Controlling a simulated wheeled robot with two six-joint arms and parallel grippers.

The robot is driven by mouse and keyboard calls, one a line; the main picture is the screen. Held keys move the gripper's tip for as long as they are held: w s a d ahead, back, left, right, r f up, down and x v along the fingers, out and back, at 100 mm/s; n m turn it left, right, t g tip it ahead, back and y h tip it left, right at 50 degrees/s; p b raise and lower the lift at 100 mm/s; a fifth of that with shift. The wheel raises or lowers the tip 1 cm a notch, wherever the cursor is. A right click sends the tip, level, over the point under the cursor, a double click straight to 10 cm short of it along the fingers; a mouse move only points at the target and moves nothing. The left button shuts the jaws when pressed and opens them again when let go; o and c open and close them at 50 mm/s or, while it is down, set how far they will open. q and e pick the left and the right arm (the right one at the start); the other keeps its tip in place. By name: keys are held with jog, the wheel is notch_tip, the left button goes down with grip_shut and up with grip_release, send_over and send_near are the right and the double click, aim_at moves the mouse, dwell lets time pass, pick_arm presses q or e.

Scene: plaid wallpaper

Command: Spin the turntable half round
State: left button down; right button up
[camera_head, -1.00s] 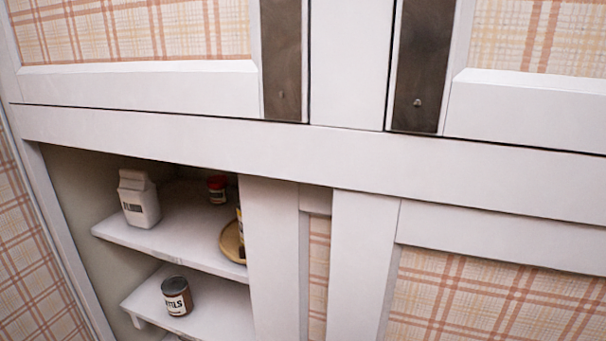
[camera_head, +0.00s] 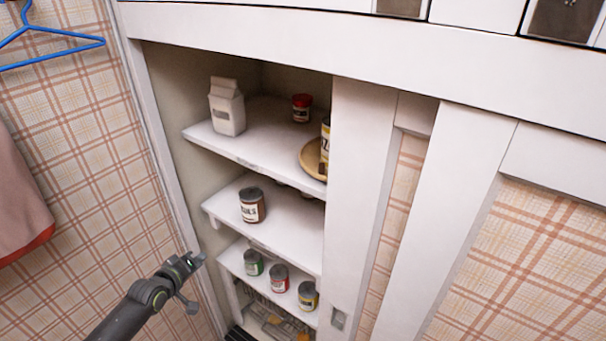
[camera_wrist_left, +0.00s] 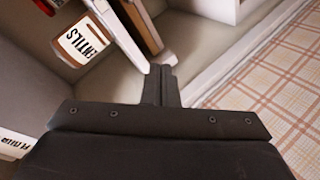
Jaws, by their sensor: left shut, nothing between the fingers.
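The turntable (camera_head: 309,160) is a round tan disc on the top shelf. Its right part is hidden behind the white door panel. A can with a yellow label (camera_head: 325,140) and a small brown item (camera_head: 323,170) stand on it at the panel's edge. My left gripper (camera_head: 196,261) is outside the cupboard's left side, below and left of the turntable, and apart from it. In the left wrist view its fingers (camera_wrist_left: 161,72) are together and empty. The turntable cannot be made out in that view. My right gripper is not in view.
A flour carton (camera_head: 227,107) and red-lidded jar (camera_head: 301,107) share the top shelf (camera_head: 230,148). A labelled can (camera_head: 252,205) stands on the shelf below; the lentils can shows in the left wrist view (camera_wrist_left: 82,42). The door panel (camera_head: 355,180) blocks the right. Blue hanger (camera_head: 60,66) at left.

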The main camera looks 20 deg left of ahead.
pick_arm(q)
jog(key=w+d+r+t+h, duration=0.2)
jog(key=d+r+h, duration=0.15)
jog(key=r, duration=0.65)
jog(key=w+d+r+t+h, duration=0.15)
jog(key=d+r, duration=0.35)
jog(key=r, duration=0.5)
jog(key=s+d+r+g+h+b, duration=0.2)
jog(key=s+d+r+h, duration=0.3)
jog(key=d+r, duration=0.55)
jog(key=shift+t, duration=0.25)
jog(key=shift+s+d+r+p+x, duration=0.15)
jog(key=shift+d+p+x, duration=0.25)
jog(key=shift+x, duration=1.7)
jog(key=shift+s+d+r+p+x, duration=0.15)
jog(key=shift+p+x, duration=0.4)
jog(key=shift+x, duration=1.5)
jog(key=shift+s+d+p+x, duration=0.25)
jog(key=shift+p+x, duration=0.2)
jog(key=shift+x, duration=1.65)
